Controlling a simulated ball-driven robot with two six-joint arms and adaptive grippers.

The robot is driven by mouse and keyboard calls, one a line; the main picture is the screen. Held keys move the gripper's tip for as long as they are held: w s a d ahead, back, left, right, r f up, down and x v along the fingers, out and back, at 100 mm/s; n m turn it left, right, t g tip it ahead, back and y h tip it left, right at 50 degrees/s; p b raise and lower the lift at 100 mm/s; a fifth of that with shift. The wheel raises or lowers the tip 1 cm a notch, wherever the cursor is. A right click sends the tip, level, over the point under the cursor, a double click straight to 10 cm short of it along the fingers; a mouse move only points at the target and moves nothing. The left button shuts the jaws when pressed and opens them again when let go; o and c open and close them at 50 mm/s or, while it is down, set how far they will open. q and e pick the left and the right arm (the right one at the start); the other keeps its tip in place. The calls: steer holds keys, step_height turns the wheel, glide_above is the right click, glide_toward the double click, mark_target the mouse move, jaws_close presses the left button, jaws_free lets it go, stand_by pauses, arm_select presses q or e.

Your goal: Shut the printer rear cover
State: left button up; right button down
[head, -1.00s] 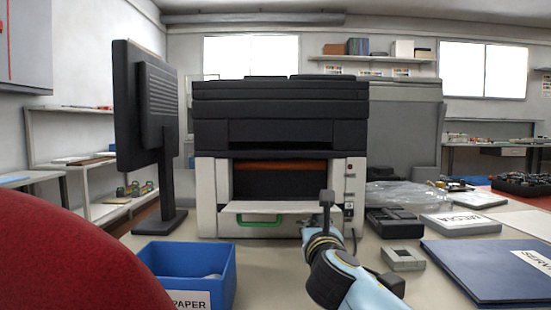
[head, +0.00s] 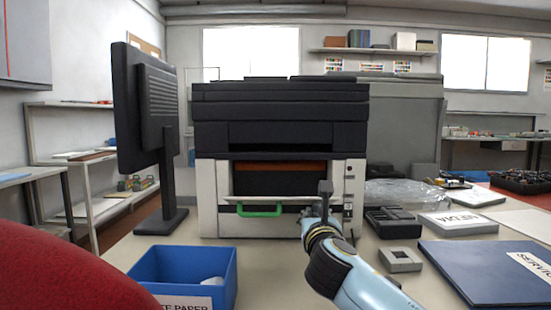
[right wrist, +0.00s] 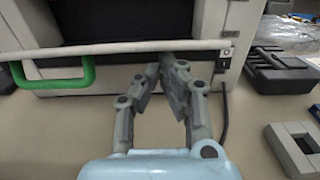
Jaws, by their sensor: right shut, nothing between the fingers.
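The printer (head: 280,125) stands on the table with a dark opening (head: 280,180) low in its front. Its white rear cover (head: 270,200) hangs partly open below that opening and shows almost edge-on, with a green handle (head: 260,210) at its front edge. In the right wrist view the cover's edge (right wrist: 110,48) crosses as a pale bar, with the handle (right wrist: 55,78) at left. My right gripper (head: 325,188) is shut and empty at the cover's right end. In the wrist view its fingertips (right wrist: 166,62) are just under the edge; contact is unclear. My left gripper is out of view.
A blue paper bin (head: 185,280) stands front left, and a monitor (head: 150,140) behind it. Right of my arm are a grey block (head: 401,260), a black device (head: 392,222), a media box (head: 458,222) and a blue service folder (head: 490,270).

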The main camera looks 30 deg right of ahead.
mark_target(313, 198)
steer(key=shift+w+d+r+p, duration=0.15)
steer(key=shift+w+r+p, duration=0.1)
steer(key=shift+r+p, duration=0.3)
steer(key=shift+w+d+r+p, duration=0.1)
steer(key=shift+w+r+p, duration=0.1)
steer(key=shift+r+p, duration=0.3)
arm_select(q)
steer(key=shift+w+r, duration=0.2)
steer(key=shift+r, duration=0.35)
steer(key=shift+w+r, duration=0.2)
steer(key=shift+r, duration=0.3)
arm_select(e)
steer(key=shift+w+d+r+p, duration=0.25)
steer(key=shift+w+r+p, duration=0.1)
steer(key=shift+r+p, duration=0.1)
steer(key=shift+w+d+r+p, duration=0.2)
steer(key=shift+w+r+p, duration=0.1)
steer(key=shift+r, duration=0.15)
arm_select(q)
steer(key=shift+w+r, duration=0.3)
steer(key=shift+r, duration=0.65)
arm_select(e)
steer(key=shift+w, duration=0.1)
steer(key=shift+d, duration=0.1)
